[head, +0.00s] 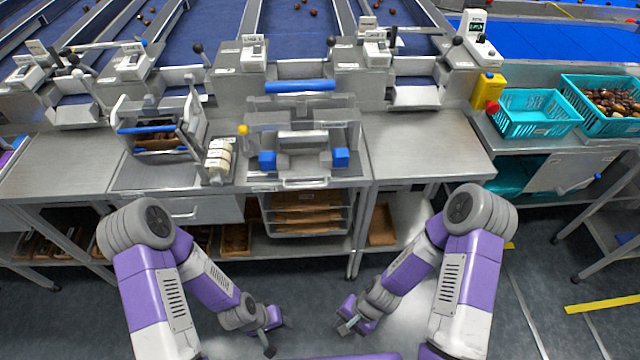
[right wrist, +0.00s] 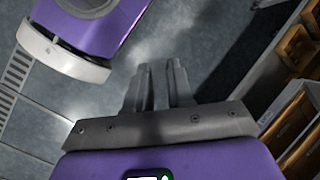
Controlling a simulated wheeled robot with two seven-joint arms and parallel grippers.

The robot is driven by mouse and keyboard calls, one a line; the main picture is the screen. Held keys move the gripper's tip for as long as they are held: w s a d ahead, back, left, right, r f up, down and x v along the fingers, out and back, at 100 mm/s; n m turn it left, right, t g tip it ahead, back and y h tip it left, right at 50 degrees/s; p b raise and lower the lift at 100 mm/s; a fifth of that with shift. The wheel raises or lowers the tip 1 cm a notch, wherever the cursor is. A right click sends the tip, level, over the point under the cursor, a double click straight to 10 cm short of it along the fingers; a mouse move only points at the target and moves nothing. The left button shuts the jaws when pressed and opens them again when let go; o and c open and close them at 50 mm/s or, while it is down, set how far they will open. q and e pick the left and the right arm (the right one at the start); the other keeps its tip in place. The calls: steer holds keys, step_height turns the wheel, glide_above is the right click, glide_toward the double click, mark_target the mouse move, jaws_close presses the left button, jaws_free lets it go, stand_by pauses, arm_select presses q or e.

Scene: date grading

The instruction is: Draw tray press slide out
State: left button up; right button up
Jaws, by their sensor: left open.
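The tray press (head: 258,128) stands on the middle of the steel bench. It has a blue lever bar (head: 300,86) at the top and two blue blocks (head: 340,157) at its sides. Its slide (head: 303,160) sits in the press between the blocks, with a metal pull handle (head: 305,183) at the front edge. My left gripper (head: 272,334) is open and empty, low in front of the bench. My right gripper (head: 348,318) is also low and away from the press; the right wrist view shows a narrow gap between its fingers (right wrist: 159,84) with nothing held.
Brown trays (head: 306,218) lie under the press.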

steer(key=w+a+r+m+t+y+b, duration=0.2)
steer(key=w+a+r+m+y, duration=0.7)
steer(key=m, duration=1)
steer(key=w+d+r+m+t+b, duration=0.1)
steer(key=w+d+r+m+t, duration=0.2)
steer(key=w+r+m+t, duration=0.45)
steer(key=w+d+r+m+t, duration=0.3)
steer(key=w+r+m+t, duration=0.15)
steer(key=w+m, duration=0.5)
steer(key=w+a+t+b, duration=0.1)
steer(key=w+a+b, duration=0.1)
steer(key=w+a, duration=0.3)
steer(key=shift+w+r+n, duration=0.3)
steer(key=shift+w, duration=0.05)
steer(key=shift+c, duration=0.5)
jaws_close()
